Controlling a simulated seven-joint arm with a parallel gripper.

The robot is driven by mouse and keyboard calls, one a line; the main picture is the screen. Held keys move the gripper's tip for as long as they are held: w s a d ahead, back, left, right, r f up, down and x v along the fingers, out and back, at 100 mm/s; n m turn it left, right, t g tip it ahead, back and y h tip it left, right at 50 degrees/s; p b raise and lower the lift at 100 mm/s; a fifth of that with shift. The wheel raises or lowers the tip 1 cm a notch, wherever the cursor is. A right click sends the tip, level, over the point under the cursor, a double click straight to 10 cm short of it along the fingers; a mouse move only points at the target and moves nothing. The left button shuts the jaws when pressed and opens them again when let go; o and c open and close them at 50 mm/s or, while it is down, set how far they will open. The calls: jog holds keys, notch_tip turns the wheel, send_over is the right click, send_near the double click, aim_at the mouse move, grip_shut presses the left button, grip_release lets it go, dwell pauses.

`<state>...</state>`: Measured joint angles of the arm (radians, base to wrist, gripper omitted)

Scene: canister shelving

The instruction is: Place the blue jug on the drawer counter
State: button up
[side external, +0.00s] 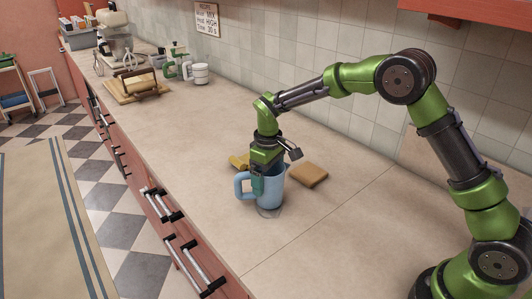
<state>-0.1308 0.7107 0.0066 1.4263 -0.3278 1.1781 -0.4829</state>
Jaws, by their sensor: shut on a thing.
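The light blue jug (271,187) stands upright at the middle of the beige drawer counter (335,228), its handle pointing left in the side external view. A clear, glass-like round thing shows at its base, and I cannot tell whether the jug rests on it or stands behind it. My green gripper (258,184) points down at the jug's left side, by the handle, and is shut on the jug. The fingertips are partly hidden against the jug.
A brown block (309,174) lies right of the jug and a yellow thing (239,160) lies behind it at left. The counter's front right is clear.

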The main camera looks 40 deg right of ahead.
jog(key=o, duration=1)
jog(key=shift+f, duration=0.15)
